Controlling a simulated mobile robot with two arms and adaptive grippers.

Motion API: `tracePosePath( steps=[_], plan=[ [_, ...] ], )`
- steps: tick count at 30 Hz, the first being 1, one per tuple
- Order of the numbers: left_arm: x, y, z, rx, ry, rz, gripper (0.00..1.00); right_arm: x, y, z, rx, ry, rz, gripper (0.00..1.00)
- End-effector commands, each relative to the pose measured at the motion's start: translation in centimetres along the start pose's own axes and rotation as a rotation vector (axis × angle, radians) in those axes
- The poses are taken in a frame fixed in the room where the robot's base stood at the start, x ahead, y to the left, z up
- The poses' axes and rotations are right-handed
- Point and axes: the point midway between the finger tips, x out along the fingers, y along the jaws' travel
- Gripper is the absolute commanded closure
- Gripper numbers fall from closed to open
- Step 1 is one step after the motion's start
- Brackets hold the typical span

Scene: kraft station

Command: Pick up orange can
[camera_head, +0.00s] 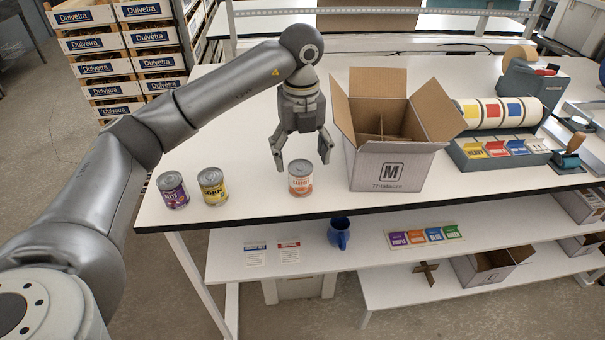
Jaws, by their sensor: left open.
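The orange can (300,179) stands upright on the white table (250,205), near its front edge. It has an orange and white label and a grey metal lid. My left gripper (302,164) points down with its fingers spread. In the picture its fingertips lie on either side of the can's top, and the gripper looks empty. I cannot tell how far the fingertips are from the can in depth. My right gripper is not in the picture.
A yellow can (212,187) and a purple can (172,190) stand to the left. An open cardboard box (388,170) with dividers stands close on the right. A label-roll dispenser (500,150) is farther right.

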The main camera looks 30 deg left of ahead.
Motion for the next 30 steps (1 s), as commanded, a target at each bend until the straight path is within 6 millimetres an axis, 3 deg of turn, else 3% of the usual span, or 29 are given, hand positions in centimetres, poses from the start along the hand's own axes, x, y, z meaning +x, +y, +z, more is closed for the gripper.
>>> tracePosePath(
  steps=[5,11,18,27,30],
  plan=[
    [2.3,0.0,0.0,0.000,0.002,0.000,0.26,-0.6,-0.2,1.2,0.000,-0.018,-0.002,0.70],
    [3.8,0.1,0.0,0.000,0.004,0.002,0.26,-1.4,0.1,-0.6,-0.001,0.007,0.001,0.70],
    [7.2,0.2,0.1,0.001,0.002,0.000,0.26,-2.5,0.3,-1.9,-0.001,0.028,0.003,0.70],
    [7.9,0.1,0.1,0.002,0.001,-0.003,0.26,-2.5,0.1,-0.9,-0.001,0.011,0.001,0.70],
    [7.9,0.1,0.1,0.002,0.001,-0.003,0.38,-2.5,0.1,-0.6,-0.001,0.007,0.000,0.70]
  ],
)
